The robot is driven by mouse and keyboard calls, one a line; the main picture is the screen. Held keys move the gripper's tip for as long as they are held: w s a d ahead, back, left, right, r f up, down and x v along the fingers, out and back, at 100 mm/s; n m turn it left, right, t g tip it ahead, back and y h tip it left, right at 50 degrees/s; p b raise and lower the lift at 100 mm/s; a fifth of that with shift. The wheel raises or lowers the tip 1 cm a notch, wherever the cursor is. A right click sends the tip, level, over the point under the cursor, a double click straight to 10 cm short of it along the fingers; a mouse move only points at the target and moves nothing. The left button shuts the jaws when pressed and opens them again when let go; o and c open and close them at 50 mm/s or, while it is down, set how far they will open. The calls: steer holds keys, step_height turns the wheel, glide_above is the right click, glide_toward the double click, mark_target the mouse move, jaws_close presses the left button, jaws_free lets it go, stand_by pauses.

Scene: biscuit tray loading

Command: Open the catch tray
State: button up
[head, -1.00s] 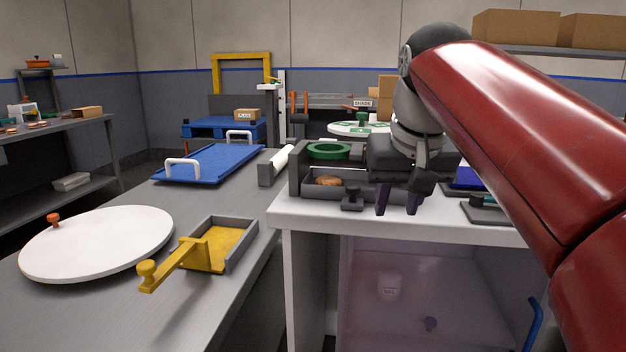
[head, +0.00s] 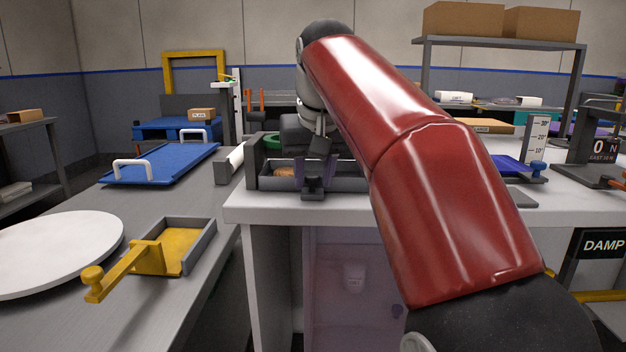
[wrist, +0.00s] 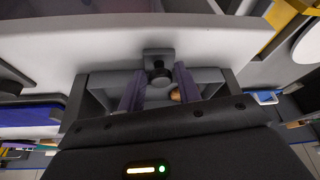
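The catch tray (head: 348,183) is a shallow grey tray on the white-topped counter, with a dark knob handle (head: 313,187) at its front. A brown biscuit (head: 284,171) lies in it, partly hidden by my gripper. My gripper (head: 315,180) points down over the tray's front, just behind the handle in the head view. In the wrist view its two purple fingers (wrist: 160,74) are apart, with the knob (wrist: 158,73) between or just beyond their tips. I cannot tell whether they touch it. The biscuit (wrist: 175,95) shows beside the right finger there.
A green ring (head: 272,142) stands behind the tray. A yellow-handled grey pan (head: 203,247) and a white disc (head: 50,250) lie on the lower left bench. A blue tray (head: 165,165) is behind them. A blue-based gauge (head: 537,150) stands right. Counter front is clear.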

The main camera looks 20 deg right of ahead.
steer(key=shift+f, duration=0.15)
jaws_close()
steer(key=s+a+b, duration=0.1)
steer(key=s+a, duration=0.2)
steer(key=s, duration=0.6)
steer(key=shift+s, duration=0.25)
jaws_free()
steer(key=p+v, duration=0.1)
steer(key=v, duration=0.7)
steer(key=shift+p, duration=0.4)
steer(key=shift+w+f, duration=0.1)
steer(key=s+d+f, duration=0.1)
steer(key=s+f, duration=0.2)
steer(key=f, duration=0.7)
steer(key=s+d+f, duration=0.1)
steer(key=s+f, duration=0.2)
steer(key=f, duration=0.8)
steer(key=s+d+f+t, duration=0.1)
steer(key=s+f, duration=0.3)
steer(key=f, duration=0.6)
steer(key=shift+f+n, duration=0.25)
steer(key=shift+n, duration=0.05)
